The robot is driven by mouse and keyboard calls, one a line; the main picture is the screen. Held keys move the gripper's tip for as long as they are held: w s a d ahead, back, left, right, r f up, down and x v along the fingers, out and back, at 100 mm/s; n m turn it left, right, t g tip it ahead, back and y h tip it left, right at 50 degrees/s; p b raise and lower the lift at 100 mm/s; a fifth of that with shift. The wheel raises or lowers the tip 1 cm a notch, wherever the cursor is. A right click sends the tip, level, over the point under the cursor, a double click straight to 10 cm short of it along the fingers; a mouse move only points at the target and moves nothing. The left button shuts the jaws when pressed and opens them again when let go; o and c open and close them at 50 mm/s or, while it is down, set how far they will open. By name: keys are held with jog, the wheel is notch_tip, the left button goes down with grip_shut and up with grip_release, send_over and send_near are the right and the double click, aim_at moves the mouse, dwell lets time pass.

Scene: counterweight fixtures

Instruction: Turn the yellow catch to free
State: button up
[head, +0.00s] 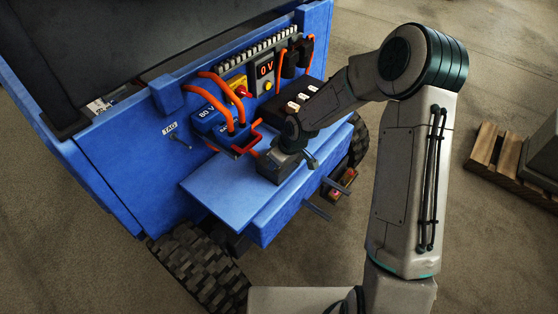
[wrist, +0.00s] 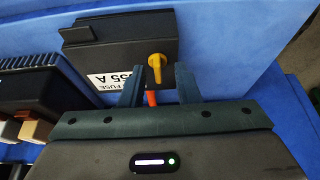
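The yellow catch (wrist: 157,62) is a small lever with a round head on a black fuse box (wrist: 120,42) in the wrist view. Its narrow end points down in the picture, toward my gripper (wrist: 160,74). My fingers are open, one on each side of the catch's line, with a clear gap between them. The catch's end is close to the fingertips; I cannot tell whether they touch it. An orange piece (wrist: 152,98) shows between the fingers. In the head view, my gripper (head: 291,164) is over the blue shelf; I cannot make out this catch there.
A dark module with light switches (head: 298,97) stands behind my gripper. Orange cables (head: 208,90) loop to a blue 80 V unit (head: 216,122) at left. A 0 V meter (head: 265,68) is above. The blue shelf (head: 222,182) is bare at left.

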jog(key=p+v, duration=0.2)
jog(key=v, duration=1.1)
jog(key=shift+r+p, duration=0.3)
jog(key=shift+r, duration=0.1)
jog(key=shift+s+d, duration=0.1)
jog(key=shift+s, duration=0.05)
jog(key=s+d+r+m+h+p, duration=0.1)
jog(key=s+d+r+m+p, duration=0.2)
jog(key=s+r, duration=0.6)
jog(key=s+d+r+m+h+p, duration=0.2)
jog(key=s+d+r+m, duration=0.5)
jog(key=s, duration=0.6)
notch_tip(320, 180, up, 3)
jog(key=shift+s+d+r+m+h+p, duration=0.15)
jog(key=shift+d+m+h+p, duration=0.2)
jog(key=shift+d, duration=0.65)
